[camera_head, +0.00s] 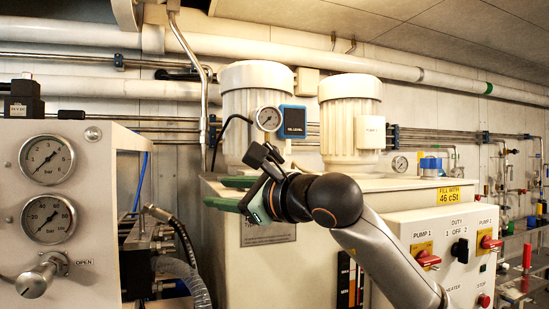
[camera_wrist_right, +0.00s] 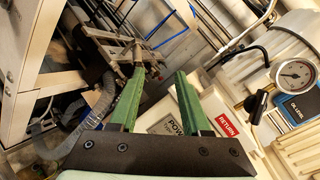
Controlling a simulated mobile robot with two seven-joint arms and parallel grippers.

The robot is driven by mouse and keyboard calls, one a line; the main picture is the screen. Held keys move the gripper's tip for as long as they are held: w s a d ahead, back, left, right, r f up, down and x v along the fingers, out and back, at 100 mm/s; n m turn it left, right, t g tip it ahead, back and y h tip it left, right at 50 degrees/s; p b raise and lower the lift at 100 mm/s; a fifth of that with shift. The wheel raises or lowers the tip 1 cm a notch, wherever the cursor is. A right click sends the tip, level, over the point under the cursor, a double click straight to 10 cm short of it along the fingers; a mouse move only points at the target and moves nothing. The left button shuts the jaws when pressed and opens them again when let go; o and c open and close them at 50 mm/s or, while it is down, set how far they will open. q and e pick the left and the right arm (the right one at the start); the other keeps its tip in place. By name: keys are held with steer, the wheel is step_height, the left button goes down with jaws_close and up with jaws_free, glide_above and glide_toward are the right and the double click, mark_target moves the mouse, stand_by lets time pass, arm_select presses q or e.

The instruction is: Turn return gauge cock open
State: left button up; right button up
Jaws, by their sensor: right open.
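The return gauge cock shows in the right wrist view as a black handle (camera_wrist_right: 257,103) beside a round white-faced gauge (camera_wrist_right: 294,74). A red RETURN label (camera_wrist_right: 228,124) lies near it. In the head view the gauge (camera_head: 268,118) is in front of the left white motor, above my right gripper; I cannot clearly make out the cock there. My right gripper (camera_head: 214,193) has green fingers pointing left, spread apart with nothing between them. Its fingers also show in the wrist view (camera_wrist_right: 160,74), to the left of the cock and apart from it. My left gripper is not in view.
A grey panel with two gauges (camera_head: 47,160) and a knob (camera_head: 37,278) stands at the left. Hoses (camera_head: 180,237) hang beside it. Two white motors (camera_head: 350,125) stand on the tank unit. A control box with red switches (camera_head: 427,259) is at the right.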

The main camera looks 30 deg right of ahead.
mark_target(276, 154)
steer(key=s+d+r+m+h, duration=0.2)
steer(key=d+r+h, duration=0.15)
steer(key=d, duration=0.25)
steer(key=s+d+r+m+h, duration=0.1)
steer(key=d+r+m+h, duration=0.2)
steer(key=d+h, duration=0.3)
steer(key=shift+t+y, duration=0.25)
steer(key=shift+t, duration=0.05)
steer(key=p+x, duration=0.1)
steer(key=x, duration=0.6)
steer(key=p+x, duration=0.1)
steer(key=x, duration=0.3)
steer(key=shift+s+d+r+p, duration=0.15)
steer(key=shift+d+p, duration=0.15)
steer(key=shift+d, duration=0.1)
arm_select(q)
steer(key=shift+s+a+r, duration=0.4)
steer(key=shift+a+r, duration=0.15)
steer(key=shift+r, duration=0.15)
arm_select(e)
steer(key=shift+w+d, duration=0.2)
steer(key=shift+w, duration=0.4)
steer(key=shift+c, duration=0.2)
jaws_close()
